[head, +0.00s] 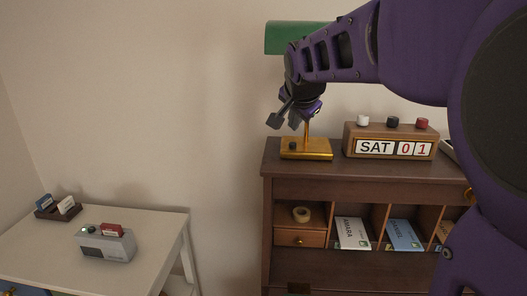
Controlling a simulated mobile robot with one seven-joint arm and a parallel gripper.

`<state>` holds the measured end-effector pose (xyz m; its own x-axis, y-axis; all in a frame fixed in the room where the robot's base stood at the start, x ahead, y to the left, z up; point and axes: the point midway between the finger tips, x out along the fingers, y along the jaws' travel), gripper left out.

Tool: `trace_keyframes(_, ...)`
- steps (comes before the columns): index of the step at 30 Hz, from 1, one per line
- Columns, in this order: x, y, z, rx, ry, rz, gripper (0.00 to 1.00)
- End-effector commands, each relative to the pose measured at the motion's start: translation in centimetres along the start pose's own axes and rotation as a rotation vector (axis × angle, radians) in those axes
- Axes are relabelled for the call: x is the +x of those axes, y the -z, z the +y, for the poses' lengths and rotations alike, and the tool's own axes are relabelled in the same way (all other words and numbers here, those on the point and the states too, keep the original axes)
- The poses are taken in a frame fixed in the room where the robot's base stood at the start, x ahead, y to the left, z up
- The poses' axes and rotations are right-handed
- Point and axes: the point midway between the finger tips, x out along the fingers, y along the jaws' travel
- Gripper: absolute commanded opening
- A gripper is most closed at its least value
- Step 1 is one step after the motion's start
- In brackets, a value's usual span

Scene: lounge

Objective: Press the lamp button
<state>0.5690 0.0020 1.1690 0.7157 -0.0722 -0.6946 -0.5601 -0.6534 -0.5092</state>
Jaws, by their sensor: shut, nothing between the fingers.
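The lamp has a green shade (290,38), partly hidden behind my arm, and a brass base (316,155) on top of the brown wooden desk. A small dark button (292,146) shows on the left part of the base. My gripper (294,123) points downward above the base, shut and empty. In the picture its fingertips sit just above the button with a small gap. Part of the lamp stem is hidden behind the gripper.
A wooden calendar block (391,139) reading SAT 01 stands right of the lamp. A white table (150,222) at left carries a grey device (106,245) and a small card holder (58,211).

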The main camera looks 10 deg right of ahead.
Motion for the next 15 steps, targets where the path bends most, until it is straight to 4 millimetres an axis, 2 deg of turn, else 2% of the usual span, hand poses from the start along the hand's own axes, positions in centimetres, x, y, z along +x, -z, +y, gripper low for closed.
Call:
trace_keyframes(4, 1.02, -0.85, 0.70, -0.002, 0.000, -0.002, 0.00)
trace_keyframes(15, 1.12, -1.01, 0.76, -0.003, 0.000, -0.004, 0.00)
